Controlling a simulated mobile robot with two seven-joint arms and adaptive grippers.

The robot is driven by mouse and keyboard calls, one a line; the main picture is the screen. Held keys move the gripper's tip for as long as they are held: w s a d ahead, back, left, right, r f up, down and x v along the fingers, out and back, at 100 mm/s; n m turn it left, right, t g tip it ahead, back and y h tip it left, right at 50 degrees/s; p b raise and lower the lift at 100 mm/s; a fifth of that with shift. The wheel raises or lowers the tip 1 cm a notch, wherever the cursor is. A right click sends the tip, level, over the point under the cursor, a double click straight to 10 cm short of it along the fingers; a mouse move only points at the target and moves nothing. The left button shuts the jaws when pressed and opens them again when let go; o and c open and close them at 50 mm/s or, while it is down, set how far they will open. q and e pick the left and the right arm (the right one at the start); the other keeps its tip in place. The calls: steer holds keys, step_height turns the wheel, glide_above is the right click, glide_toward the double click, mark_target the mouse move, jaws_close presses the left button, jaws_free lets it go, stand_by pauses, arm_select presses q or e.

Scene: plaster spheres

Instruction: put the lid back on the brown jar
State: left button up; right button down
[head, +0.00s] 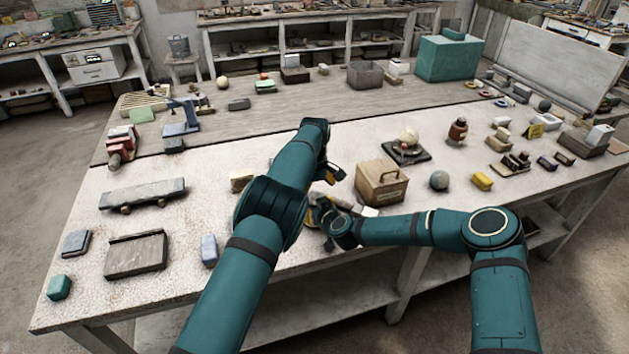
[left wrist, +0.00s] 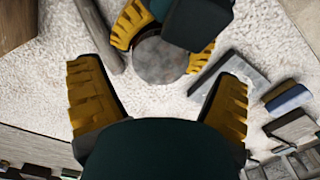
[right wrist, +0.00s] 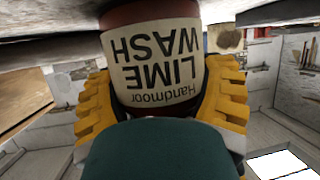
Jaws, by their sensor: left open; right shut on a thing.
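In the right wrist view a reddish-brown jar (right wrist: 155,60) with a cream "LIME WASH" label appears upside down. My right gripper (right wrist: 160,95) is shut around it; it also shows in the head view (head: 322,212). In the left wrist view a round, mottled grey disc (left wrist: 160,60) lies between the right gripper's yellow fingers, seen from above. I cannot tell whether it is the lid or the jar's open top. My left gripper (left wrist: 160,100) is open and empty above it, and shows partly in the head view (head: 332,173). The left arm hides much there.
A grey slab (left wrist: 235,85) lies near the left gripper. The left table has bare patches.

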arm_select(q)
steer(key=shift+f, duration=1.5)
steer(key=c, duration=1.3)
steer(key=shift+m, duration=1.7)
steer(key=o, duration=1.3)
steer(key=shift+c, duration=0.2)
steer(key=shift+r, duration=0.1)
steer(key=shift+r, duration=2.2)
